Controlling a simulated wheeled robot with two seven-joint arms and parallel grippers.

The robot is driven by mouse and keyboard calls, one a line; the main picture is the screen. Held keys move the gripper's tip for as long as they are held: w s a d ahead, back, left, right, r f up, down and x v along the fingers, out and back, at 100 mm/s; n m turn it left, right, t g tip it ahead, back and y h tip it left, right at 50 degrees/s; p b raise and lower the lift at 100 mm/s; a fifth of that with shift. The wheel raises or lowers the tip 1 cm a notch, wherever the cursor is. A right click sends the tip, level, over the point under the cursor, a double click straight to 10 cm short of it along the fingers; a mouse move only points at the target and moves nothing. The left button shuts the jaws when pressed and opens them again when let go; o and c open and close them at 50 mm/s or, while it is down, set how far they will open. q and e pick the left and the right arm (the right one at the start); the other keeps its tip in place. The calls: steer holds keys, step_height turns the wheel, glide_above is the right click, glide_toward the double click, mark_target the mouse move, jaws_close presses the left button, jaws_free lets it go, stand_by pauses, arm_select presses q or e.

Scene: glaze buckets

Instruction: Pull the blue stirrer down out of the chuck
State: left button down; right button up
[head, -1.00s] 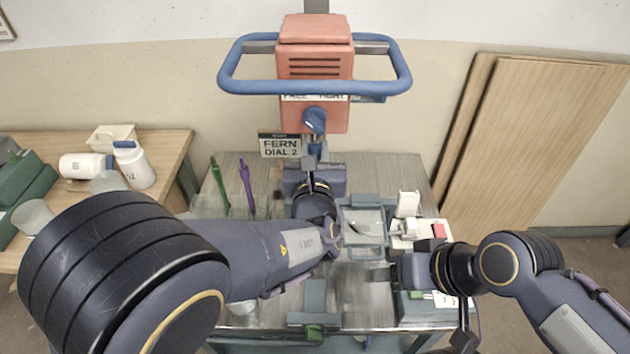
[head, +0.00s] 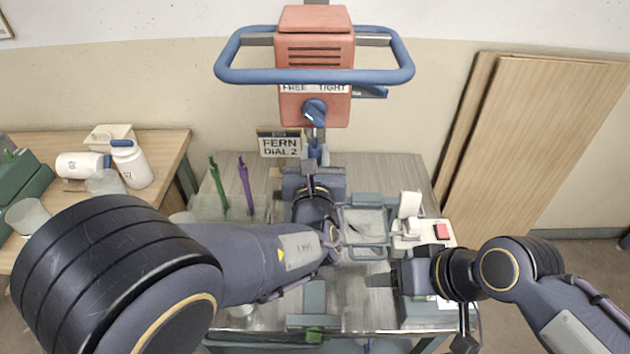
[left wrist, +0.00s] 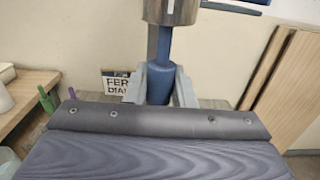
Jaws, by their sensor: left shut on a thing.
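The blue stirrer (left wrist: 161,82) stands upright below the silver chuck (left wrist: 172,10) in the left wrist view. Its narrower shaft reaches the chuck's lower edge; whether its top sits inside is hidden. My left gripper (left wrist: 160,90) is shut on the thicker blue part, one finger on each side. In the head view the left gripper (head: 315,168) is under the red motor head (head: 314,60), with the stirrer's blue top (head: 315,150) showing above it. The stirrer's lower end is hidden. My right gripper (head: 385,279) is at the right above the bench; its jaw opening is unclear.
A blue handle bar (head: 315,77) surrounds the motor head, with a blue knob (head: 315,112) below the FREE/TIGHT label. A green stirrer (head: 218,185) and a purple one (head: 246,185) stand left of my gripper. A white device with a red button (head: 442,231) is at the right.

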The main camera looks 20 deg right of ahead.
arm_select(q)
steer(key=shift+f+b, duration=0.6)
steer(key=shift+f, duration=0.15)
steer(key=shift+s, duration=0.1)
